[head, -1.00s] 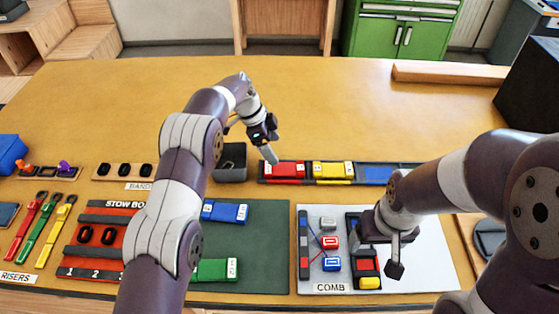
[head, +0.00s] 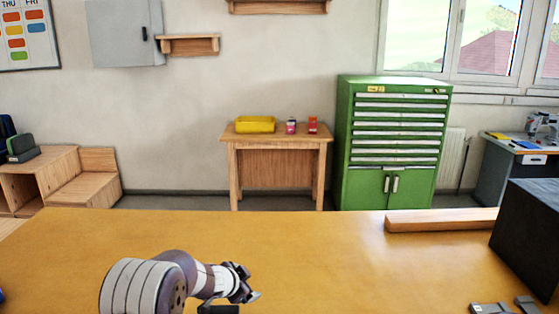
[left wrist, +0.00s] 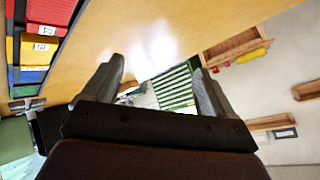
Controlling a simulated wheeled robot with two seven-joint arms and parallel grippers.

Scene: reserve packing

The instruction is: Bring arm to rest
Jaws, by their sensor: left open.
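My left arm enters the head view at the bottom left. Its gripper (head: 243,289) is low over the near part of the yellow table (head: 330,250). In the left wrist view its two fingers (left wrist: 158,85) are apart, with nothing between them but the distant room and a bright glare on the table. My right gripper cannot be made out. The working area of the table is below the head view.
A wooden beam (head: 440,220) and a dark box (head: 528,240) stand on the table's right side. Unclear grey parts (head: 492,308) show at the lower right edge. Behind the table are a green cabinet (head: 395,140) and a small wooden table (head: 277,140). The table's middle is clear.

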